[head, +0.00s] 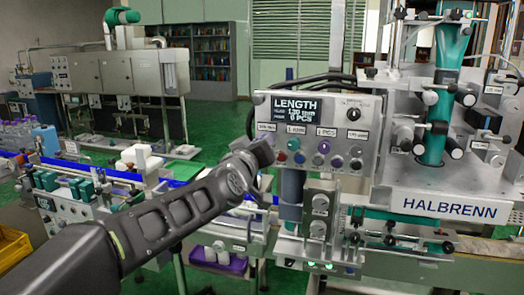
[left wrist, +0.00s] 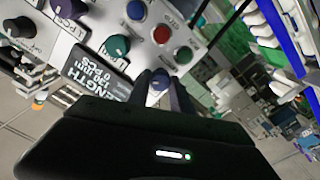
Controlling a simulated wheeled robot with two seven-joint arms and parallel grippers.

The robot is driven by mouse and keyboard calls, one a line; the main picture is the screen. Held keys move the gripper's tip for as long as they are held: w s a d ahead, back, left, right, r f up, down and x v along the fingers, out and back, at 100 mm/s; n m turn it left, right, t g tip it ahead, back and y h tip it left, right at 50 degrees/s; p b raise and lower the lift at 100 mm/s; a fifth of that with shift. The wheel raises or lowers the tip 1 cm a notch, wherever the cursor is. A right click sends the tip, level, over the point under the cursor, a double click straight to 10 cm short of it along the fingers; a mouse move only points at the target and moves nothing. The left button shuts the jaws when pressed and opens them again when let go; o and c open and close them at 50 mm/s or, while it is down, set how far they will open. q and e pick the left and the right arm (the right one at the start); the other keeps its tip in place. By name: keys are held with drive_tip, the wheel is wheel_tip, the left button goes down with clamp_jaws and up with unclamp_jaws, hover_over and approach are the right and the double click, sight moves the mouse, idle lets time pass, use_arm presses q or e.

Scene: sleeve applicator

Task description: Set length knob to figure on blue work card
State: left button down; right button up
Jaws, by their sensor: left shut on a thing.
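The control panel (head: 335,100) carries a dark display (head: 299,110) reading LENGTH, what looks like 130 mm, and 0 PCS. My left gripper (head: 262,152) is at the panel's left edge. In the left wrist view its fingers (left wrist: 160,84) are shut on a small blue-grey knob (left wrist: 158,86) with a pale mark, at the end of the knob row. The gripper hides this knob in the head view. A teal knob (head: 297,129) and a purple knob (head: 323,147) sit to its right. I cannot make out a blue work card. My right gripper is not in view.
In the left wrist view, red (left wrist: 161,34) and green (left wrist: 183,55) buttons sit close to the gripped knob. A black selector (head: 352,113) is at the panel's upper right. The HALBRENN machine (head: 450,208) stands right, a conveyor line left, and a yellow crate (head: 12,246) at lower left.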

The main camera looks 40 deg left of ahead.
use_arm(q)
drive_tip(key=shift+n+b, duration=0.4)
drive_tip(key=shift+n, duration=1.2)
drive_tip(key=c, duration=1.1)
unclamp_jaws()
drive_tip(key=shift+c, duration=0.2)
drive_tip(key=b+v, duration=0.1)
drive_tip(key=v, duration=0.6)
drive_tip(key=shift+s+d, duration=0.15)
drive_tip(key=shift+s, duration=0.25)
